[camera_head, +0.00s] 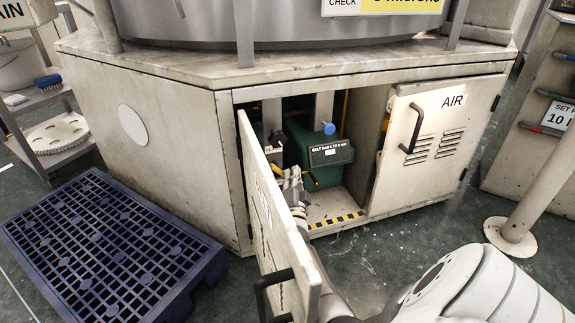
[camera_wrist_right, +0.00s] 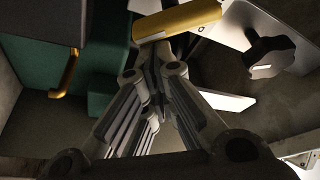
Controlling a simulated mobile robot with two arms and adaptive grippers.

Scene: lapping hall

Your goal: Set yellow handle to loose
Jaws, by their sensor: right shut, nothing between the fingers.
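A thick yellow handle (camera_wrist_right: 178,20) crosses the top of the right wrist view, just beyond my fingertips. My right gripper (camera_wrist_right: 155,62) is shut and empty, its tips close below the handle; I cannot tell if they touch. In the head view my right gripper (camera_head: 291,178) reaches into the open cabinet behind the open door. A thin bent yellow bar (camera_wrist_right: 67,74) is on the green housing in the wrist view. In the head view a small yellow piece (camera_head: 312,179) shows beside the gripper; I cannot tell which bar it is. My left gripper is out of view.
The open door (camera_head: 270,215) stands close left of my right arm. A black knob (camera_wrist_right: 266,53) on a pale plate is right of the yellow handle. The green housing (camera_head: 328,174) fills the cabinet's back. A blue pallet (camera_head: 105,245) lies left; the AIR door (camera_head: 425,145) is closed.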

